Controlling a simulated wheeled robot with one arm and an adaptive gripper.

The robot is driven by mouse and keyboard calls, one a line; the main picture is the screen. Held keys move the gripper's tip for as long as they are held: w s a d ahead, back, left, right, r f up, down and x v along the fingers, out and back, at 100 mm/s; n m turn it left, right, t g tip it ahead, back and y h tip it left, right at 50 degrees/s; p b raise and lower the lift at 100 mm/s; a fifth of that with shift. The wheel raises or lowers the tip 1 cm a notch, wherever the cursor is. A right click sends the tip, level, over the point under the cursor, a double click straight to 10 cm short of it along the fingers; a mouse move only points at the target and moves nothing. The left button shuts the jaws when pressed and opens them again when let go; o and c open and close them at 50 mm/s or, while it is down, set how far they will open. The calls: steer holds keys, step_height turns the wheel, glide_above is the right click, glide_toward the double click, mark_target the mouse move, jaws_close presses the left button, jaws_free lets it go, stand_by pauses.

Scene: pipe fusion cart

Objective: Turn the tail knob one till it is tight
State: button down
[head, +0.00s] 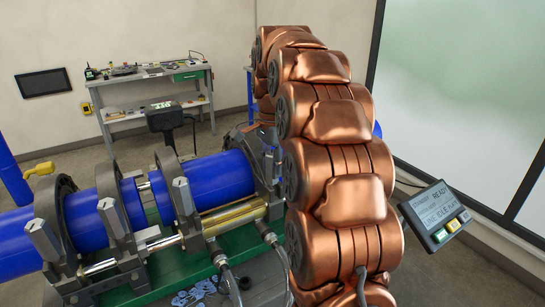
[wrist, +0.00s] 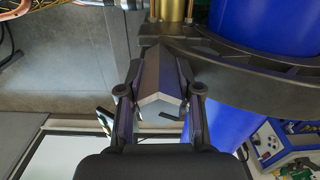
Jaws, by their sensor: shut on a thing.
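In the wrist view my gripper (wrist: 160,92) is shut on the tail knob (wrist: 163,76), a grey angular block with a ridged end. One finger lies on each side of it. The knob sits by the dark curved clamp (wrist: 262,66) that surrounds a blue pipe (wrist: 250,25). In the head view my copper arm covers the right end of the cart, and my gripper is hidden behind it. I cannot tell from the picture how tight the knob is.
In the head view, similar grey knobs (head: 182,195) (head: 112,217) (head: 44,239) stand on the other clamps along the blue pipe (head: 85,219). A display panel (head: 435,212) reads READY at the right. A workbench (head: 150,100) stands at the back wall.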

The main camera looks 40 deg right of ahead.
steer(key=shift+m, duration=0.3)
steer(key=shift+f+m+b, duration=0.1)
steer(key=shift+m+b, duration=0.25)
steer(key=shift+m, duration=1.15)
steer(key=m, duration=0.2)
steer(key=shift+m+b, duration=0.3)
steer(key=shift+m, duration=0.4)
